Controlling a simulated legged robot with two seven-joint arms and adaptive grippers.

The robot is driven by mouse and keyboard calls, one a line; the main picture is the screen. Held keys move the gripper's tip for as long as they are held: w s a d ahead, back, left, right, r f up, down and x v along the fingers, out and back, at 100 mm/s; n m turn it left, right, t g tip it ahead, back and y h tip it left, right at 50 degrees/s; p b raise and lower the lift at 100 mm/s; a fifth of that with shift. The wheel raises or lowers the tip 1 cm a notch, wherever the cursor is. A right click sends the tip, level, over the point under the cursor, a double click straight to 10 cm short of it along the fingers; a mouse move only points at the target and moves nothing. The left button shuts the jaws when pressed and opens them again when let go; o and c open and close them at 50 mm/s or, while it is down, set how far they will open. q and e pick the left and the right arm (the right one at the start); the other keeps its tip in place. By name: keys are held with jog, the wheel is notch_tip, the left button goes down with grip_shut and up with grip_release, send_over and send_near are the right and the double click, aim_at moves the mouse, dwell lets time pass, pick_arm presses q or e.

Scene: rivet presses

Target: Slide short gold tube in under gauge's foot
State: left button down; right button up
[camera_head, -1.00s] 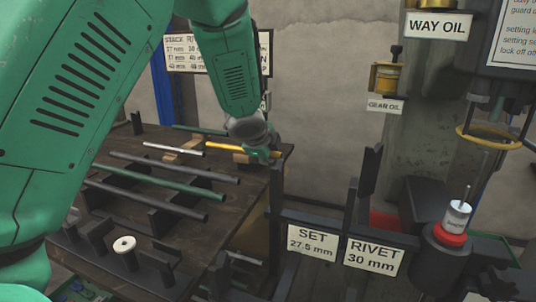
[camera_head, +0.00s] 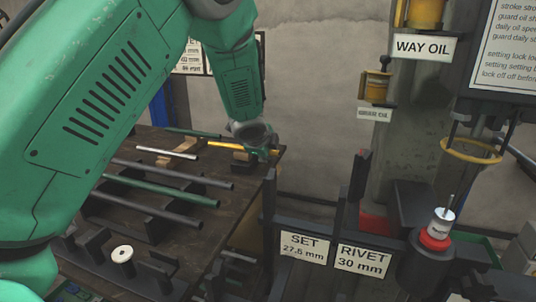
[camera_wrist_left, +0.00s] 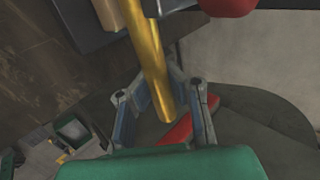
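The short gold tube (camera_head: 228,146) lies near the back right corner of the dark wooden bench. My left gripper (camera_head: 259,150) is at its right part. In the left wrist view the gold tube (camera_wrist_left: 148,55) runs between the two fingers of my left gripper (camera_wrist_left: 160,84), its near end reaching down between them. The fingers are beside the tube; whether they press on it I cannot tell. I cannot make out with certainty which thing is the gauge, or its foot. My right gripper is not in view.
Several grey and green rods lie on holders on the bench (camera_head: 190,243), with a silver rod (camera_head: 170,151) left of the gold tube. A white spool (camera_head: 122,254) stands in front. SET (camera_head: 303,246) and RIVET (camera_head: 363,260) signs and a red-and-white device (camera_head: 438,228) are at right.

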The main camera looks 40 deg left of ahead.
pick_arm(q)
jog(key=shift+d, duration=0.35)
jog(key=shift+f+b, duration=0.2)
jog(key=shift+b, duration=0.1)
jog(key=c, duration=1.6)
grip_release()
jog(key=shift+c, duration=0.2)
jog(key=shift+a+f, duration=0.1)
jog(key=shift+a, duration=0.15)
jog(key=shift+s+d+r, duration=0.15)
jog(key=shift+s+r, duration=0.05)
jog(key=shift+r, duration=0.1)
jog(key=v, duration=1.1)
